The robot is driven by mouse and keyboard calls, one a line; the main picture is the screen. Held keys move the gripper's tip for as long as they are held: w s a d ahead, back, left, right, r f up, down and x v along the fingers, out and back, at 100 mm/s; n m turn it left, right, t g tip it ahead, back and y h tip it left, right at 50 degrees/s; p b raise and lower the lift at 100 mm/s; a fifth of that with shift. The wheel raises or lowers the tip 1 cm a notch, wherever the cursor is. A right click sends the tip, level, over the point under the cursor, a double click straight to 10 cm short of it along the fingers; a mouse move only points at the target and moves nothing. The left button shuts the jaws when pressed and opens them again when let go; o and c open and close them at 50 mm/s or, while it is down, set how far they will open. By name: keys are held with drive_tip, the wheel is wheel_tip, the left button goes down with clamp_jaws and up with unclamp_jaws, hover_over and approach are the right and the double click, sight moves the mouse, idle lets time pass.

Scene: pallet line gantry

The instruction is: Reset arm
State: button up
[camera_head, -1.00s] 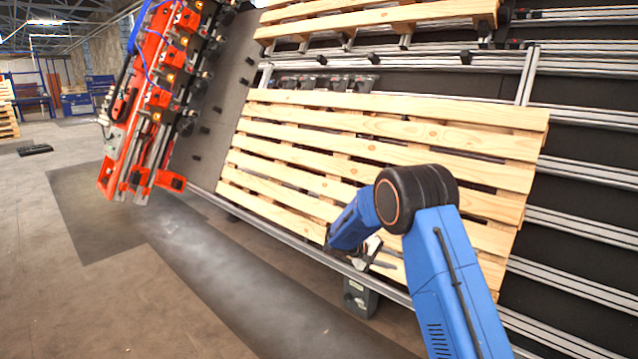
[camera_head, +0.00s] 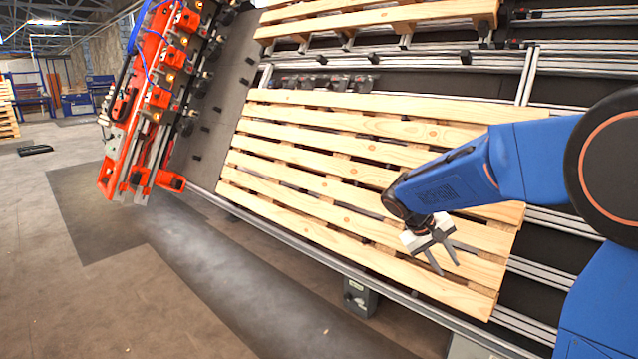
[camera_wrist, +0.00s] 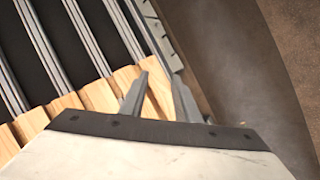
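My gripper (camera_head: 444,260) is in front of the lower right part of a wooden pallet (camera_head: 330,211) in the head view. Its two grey fingers are spread apart with nothing between them. My blue arm reaches in from the right edge and covers part of the pallet's right side. In the wrist view the gripper's fingers (camera_wrist: 158,92) stand apart, with pallet board ends (camera_wrist: 100,97) beyond them.
The pallet lies on a tilted rack with metal rails (camera_head: 580,268). A second pallet (camera_head: 380,16) lies higher up. A red-orange gantry (camera_head: 150,100) stands at the left. A grey box (camera_head: 360,297) sits below the rack's lower edge. The floor at the left front is clear.

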drive_tip(key=s+a+t+y, duration=0.1)
drive_tip(key=s+a+y, duration=0.1)
drive_tip(key=s, duration=1.4)
drive_tip(key=s+a+r+m+t+y, duration=0.1)
drive_tip(key=s+a+t+y, duration=0.1)
drive_tip(key=s, duration=1.4)
drive_tip(key=a+y, duration=0.1)
drive_tip(key=y, duration=0.1)
drive_tip(key=shift+s+y, duration=0.35)
drive_tip(key=shift+y, duration=0.05)
